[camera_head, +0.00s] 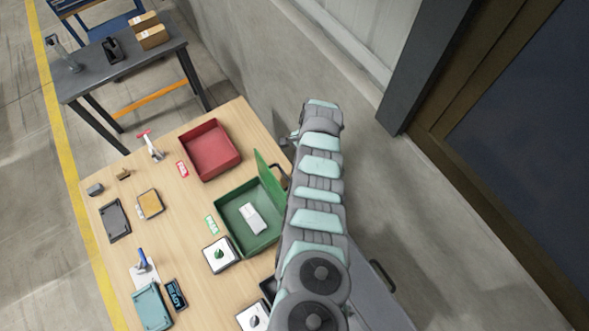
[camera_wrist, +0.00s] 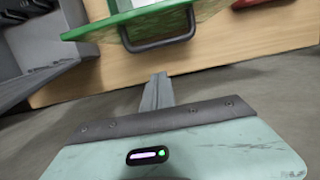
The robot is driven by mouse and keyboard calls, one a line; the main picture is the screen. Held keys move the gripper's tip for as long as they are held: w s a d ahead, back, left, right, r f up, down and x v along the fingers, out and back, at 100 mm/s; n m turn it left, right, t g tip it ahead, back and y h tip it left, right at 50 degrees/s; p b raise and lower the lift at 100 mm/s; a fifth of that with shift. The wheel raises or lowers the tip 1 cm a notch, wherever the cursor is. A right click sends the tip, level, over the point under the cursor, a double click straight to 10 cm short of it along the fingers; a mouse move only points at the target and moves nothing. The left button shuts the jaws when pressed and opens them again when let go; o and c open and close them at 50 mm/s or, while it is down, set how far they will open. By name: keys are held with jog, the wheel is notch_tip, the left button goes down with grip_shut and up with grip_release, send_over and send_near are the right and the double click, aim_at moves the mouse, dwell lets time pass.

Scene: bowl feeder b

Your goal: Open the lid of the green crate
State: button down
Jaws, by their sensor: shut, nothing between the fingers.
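The green crate (camera_head: 232,232) sits on the wooden table with a white block (camera_head: 253,218) inside. Its green lid (camera_head: 269,178) stands raised along the crate's right side, so the inside shows. A dark handle (camera_head: 284,171) is on the lid, partly behind my arm. In the wrist view the lid's green edge (camera_wrist: 92,32) and the dark looped handle (camera_wrist: 160,44) are at the top. My gripper (camera_wrist: 158,78) is shut and empty, just below the handle in that picture and apart from it. In the head view my arm hides most of the gripper.
A red open bin (camera_head: 210,150) stands behind the crate. Small trays, a teal bin (camera_head: 151,306) and white square boxes (camera_head: 220,255) lie on the table's left and front. A wall (camera_head: 240,70) runs beside the table. A dark table (camera_head: 125,65) stands farther back.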

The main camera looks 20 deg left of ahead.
notch_tip(320, 180, up, 10)
jog(key=w, duration=0.1)
jog(key=shift+d+b, duration=0.3)
jog(key=shift+d, duration=0.15)
